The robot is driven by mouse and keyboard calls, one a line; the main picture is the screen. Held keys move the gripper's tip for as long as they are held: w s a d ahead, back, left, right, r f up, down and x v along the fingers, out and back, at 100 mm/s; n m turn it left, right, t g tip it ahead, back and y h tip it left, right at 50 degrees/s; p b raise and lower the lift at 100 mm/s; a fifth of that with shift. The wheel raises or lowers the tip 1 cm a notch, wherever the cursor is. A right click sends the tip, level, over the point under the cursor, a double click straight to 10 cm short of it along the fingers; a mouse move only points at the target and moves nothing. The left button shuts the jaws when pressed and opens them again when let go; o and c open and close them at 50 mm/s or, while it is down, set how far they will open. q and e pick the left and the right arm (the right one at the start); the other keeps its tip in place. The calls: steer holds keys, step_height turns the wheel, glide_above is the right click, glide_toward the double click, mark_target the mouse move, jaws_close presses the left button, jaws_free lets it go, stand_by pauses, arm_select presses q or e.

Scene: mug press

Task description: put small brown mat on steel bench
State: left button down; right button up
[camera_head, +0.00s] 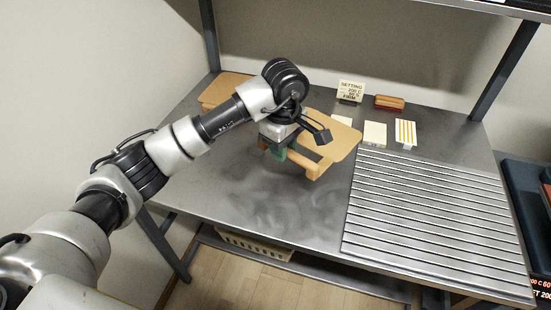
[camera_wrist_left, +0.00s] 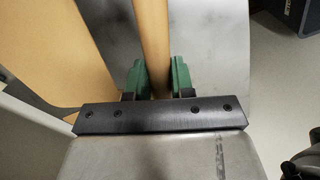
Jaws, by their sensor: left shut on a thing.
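My left gripper (camera_head: 289,157) is over the steel bench (camera_head: 260,205), left of its ribbed rack. It is shut on the small brown mat (camera_head: 316,167), a tan piece. In the left wrist view the green fingers of my left gripper (camera_wrist_left: 159,82) close on both sides of the mat (camera_wrist_left: 152,35), which shows there as a narrow strip, edge-on. In the head view the gripper and wrist hide part of the mat. I cannot tell whether its lower edge touches the bench. My right gripper is in neither view.
A larger tan board (camera_head: 343,140) lies behind the gripper, another (camera_head: 222,91) at the back left. A sign (camera_head: 350,90), a red-brown block (camera_head: 389,103) and small cards (camera_head: 375,134) stand or lie at the back. A ribbed rack (camera_head: 430,220) covers the right. The bench's front left is bare.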

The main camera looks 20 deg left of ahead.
mark_target(238, 200)
arm_select(q)
steer(key=shift+w+a, duration=0.1)
steer(key=shift+a, duration=0.05)
steer(key=s+a+f, duration=0.2)
steer(key=a, duration=0.1)
steer(key=s+a+f+p, duration=0.1)
steer(key=s+a+f, duration=0.1)
steer(key=a, duration=0.1)
steer(key=s+a+f+p, duration=0.1)
steer(key=s+a+f, duration=0.1)
steer(key=shift+s+a, duration=0.4)
steer(key=shift+s+a+f+p, duration=0.15)
steer(key=shift+a+f+p, duration=0.05)
steer(key=shift+p, duration=0.1)
steer(key=shift+f, duration=0.35)
step_height(238, 200, down, 3)
steer(key=shift+f+p, duration=0.1)
steer(key=shift+p, duration=0.25)
steer(key=shift+f, duration=0.1)
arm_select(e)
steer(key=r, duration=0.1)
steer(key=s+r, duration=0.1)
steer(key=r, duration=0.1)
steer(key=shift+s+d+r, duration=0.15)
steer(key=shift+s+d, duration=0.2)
arm_select(q)
steer(key=shift+f, duration=0.1)
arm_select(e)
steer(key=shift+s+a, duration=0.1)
